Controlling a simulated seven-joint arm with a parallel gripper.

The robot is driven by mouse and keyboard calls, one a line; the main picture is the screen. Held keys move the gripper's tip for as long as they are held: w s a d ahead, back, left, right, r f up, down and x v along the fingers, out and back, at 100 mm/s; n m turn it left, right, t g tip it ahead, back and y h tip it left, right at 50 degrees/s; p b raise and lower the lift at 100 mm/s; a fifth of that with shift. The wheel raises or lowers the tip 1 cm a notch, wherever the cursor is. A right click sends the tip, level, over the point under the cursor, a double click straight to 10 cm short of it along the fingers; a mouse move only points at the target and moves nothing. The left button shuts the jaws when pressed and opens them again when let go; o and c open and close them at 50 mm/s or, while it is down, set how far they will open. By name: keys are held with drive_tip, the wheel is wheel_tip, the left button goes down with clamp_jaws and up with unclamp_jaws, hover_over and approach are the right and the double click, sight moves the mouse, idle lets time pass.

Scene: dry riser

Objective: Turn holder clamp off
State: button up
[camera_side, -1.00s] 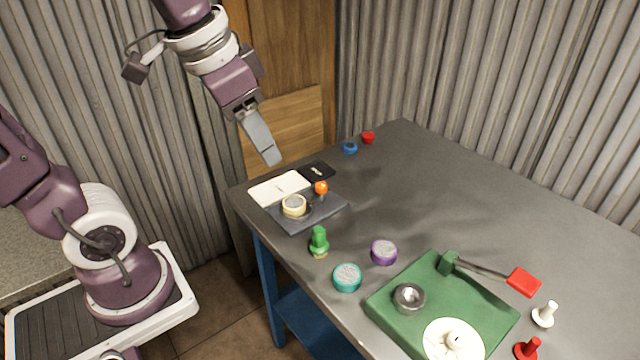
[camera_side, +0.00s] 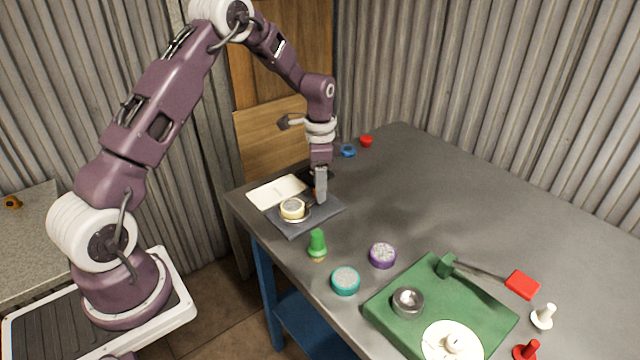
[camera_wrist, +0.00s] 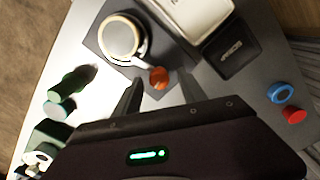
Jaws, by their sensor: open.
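The holder (camera_side: 289,227) is a dark square plate near the table's left corner. A round cream-topped cup (camera_side: 292,208) sits on it, shown from above in the wrist view (camera_wrist: 121,38). A short arm with an orange ball knob (camera_wrist: 159,77) stands out beside the cup; I take it for the clamp lever. My gripper (camera_side: 321,198) points down over the plate, and its fingers largely hide the knob in the side view. In the wrist view my gripper (camera_wrist: 160,92) is open, with the knob seen between and just beyond the fingertips. Contact cannot be told.
A white tray (camera_side: 276,191) and a black box (camera_wrist: 231,47) lie close behind the plate. Blue (camera_side: 348,151) and red (camera_side: 366,141) pieces lie farther back. Green (camera_side: 317,244), teal (camera_side: 345,281) and purple (camera_side: 382,255) pieces and a green base (camera_side: 385,311) stand toward the front.

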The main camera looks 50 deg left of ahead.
drive_tip(key=shift+f, duration=0.1)
clamp_jaws()
drive_tip(key=shift+n, duration=0.3)
drive_tip(key=n, duration=0.7)
drive_tip(key=shift+n, duration=0.3)
drive_tip(key=n, duration=0.3)
drive_tip(key=shift+n, duration=2.2)
drive_tip(key=shift+a, duration=0.1)
